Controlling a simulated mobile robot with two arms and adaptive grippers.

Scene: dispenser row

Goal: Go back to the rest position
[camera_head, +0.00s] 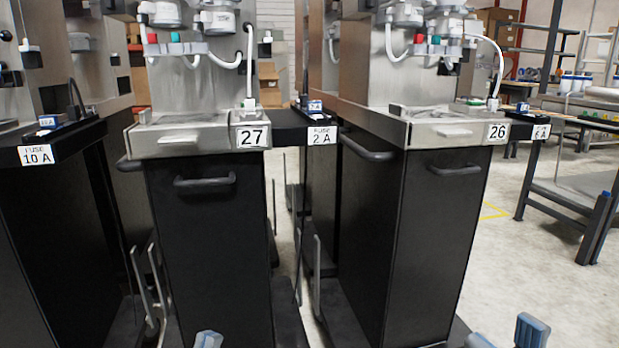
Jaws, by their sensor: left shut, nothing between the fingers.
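My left gripper (208,340) shows only as grey-blue fingertips at the bottom edge, in front of the dispenser marked 27 (205,245). Its fingertips are together with nothing between them. My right gripper (506,337) shows at the bottom right as two grey-blue fingertips standing apart, with nothing seen between them. It is to the right of the front of the dispenser marked 26 (415,240). The rest of both grippers and both arms is below the picture.
A fuse shelf labelled 2 A (322,135) sits between the dispensers. Another labelled 10 A (37,154) is at the left. Dispenser handles (205,181) stick out in front. A dark metal-framed table (580,205) stands at the right, with open floor (515,265) before it.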

